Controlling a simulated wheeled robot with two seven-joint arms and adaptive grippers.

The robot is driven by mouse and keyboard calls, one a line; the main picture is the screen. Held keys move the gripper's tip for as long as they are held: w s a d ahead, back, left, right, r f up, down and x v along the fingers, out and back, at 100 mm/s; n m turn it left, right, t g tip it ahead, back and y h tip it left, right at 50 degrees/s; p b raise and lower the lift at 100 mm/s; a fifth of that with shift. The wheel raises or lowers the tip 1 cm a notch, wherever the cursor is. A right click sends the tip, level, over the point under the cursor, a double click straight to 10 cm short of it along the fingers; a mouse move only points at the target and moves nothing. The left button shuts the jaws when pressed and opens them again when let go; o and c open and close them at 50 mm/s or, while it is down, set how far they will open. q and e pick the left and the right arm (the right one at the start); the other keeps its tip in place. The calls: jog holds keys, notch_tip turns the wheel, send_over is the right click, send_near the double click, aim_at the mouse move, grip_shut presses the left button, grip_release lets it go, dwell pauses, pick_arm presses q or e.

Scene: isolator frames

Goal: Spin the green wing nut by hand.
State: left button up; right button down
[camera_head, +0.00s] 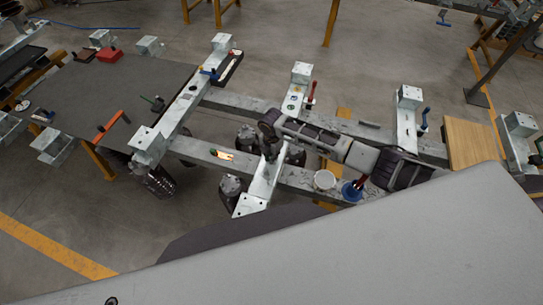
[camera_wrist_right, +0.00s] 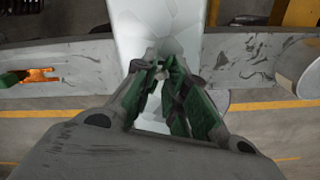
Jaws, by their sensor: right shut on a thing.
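My right gripper (camera_head: 268,152) reaches in from the right over the lower end of a pale metal crosspiece (camera_head: 259,188). In the wrist view my right gripper (camera_wrist_right: 158,68) has its fingertips drawn together over the same pale crosspiece (camera_wrist_right: 160,25). It is shut on a small part, which fits the green wing nut, but the fingertips hide most of it. Green surfaces run along both fingers, so I cannot clearly separate the nut from the finger pads. My left gripper is not in view.
Two long grey rails (camera_head: 300,176) run under the crosspiece. A white round cup (camera_head: 325,180) and a blue funnel-like part (camera_head: 352,191) stand to the right. A red-handled part (camera_head: 311,94) stands behind. An orange plate (camera_head: 225,156) with a green knob lies left.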

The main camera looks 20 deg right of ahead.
jog(key=n, duration=0.9)
jog(key=shift+b, duration=0.35)
jog(key=n+b, duration=0.1)
jog(key=n, duration=0.4)
jog(key=shift+n, duration=0.3)
jog(key=shift+f+n+b, duration=0.1)
jog(key=shift+n+b, duration=0.25)
jog(key=shift+n, duration=0.25)
jog(key=shift+n+b, duration=0.35)
jog(key=shift+n, duration=0.05)
